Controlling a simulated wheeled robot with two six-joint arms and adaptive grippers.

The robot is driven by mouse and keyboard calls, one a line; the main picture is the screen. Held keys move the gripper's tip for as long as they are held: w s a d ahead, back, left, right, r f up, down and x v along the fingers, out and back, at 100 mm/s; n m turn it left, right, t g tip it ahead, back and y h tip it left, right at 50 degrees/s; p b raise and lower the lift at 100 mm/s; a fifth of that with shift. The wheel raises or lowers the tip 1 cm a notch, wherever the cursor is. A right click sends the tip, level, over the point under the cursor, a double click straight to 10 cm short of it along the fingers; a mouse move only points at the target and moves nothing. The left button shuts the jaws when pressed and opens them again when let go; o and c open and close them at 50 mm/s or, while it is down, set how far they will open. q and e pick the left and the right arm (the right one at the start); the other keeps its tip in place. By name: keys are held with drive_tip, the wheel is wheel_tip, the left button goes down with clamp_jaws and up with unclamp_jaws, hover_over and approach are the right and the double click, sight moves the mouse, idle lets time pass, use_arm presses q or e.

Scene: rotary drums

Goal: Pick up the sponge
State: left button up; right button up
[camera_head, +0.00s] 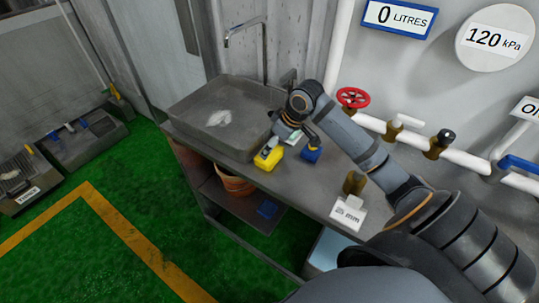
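A yellow block (268,158), which looks like the sponge, lies on the grey counter just right of the sink. My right arm reaches in from the right, and its gripper (289,140) is low over the counter at the yellow block. A grey finger part overlaps the block's top. I cannot tell whether it touches it, or whether the fingers are open or shut. A small blue item (311,154) with a yellow top sits beside the gripper on the right. My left gripper is not in view.
The sink (222,112) with a tall tap (245,24) is left of the gripper. A red valve wheel (353,97) and white pipes (455,155) line the wall behind. A brass piece (354,183) and a "25 mm" sign (348,214) stand on the counter's right part.

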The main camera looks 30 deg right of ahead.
sight(270, 156)
drive_tip(key=x, duration=0.2)
drive_tip(key=shift+w+d+f, duration=0.1)
drive_tip(key=shift+w+f, duration=0.05)
drive_tip(key=shift+f, duration=0.25)
drive_tip(key=x, duration=0.3)
drive_tip(key=shift+w+d+f+p, duration=0.1)
drive_tip(key=shift+d+f+p, duration=0.05)
drive_tip(key=shift+f+p, duration=0.2)
drive_tip(key=c, duration=0.6)
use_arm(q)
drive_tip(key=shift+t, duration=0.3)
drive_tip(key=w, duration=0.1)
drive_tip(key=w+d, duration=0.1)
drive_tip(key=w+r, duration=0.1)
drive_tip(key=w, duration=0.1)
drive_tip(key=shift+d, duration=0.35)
use_arm(e)
drive_tip(key=shift+r, duration=0.1)
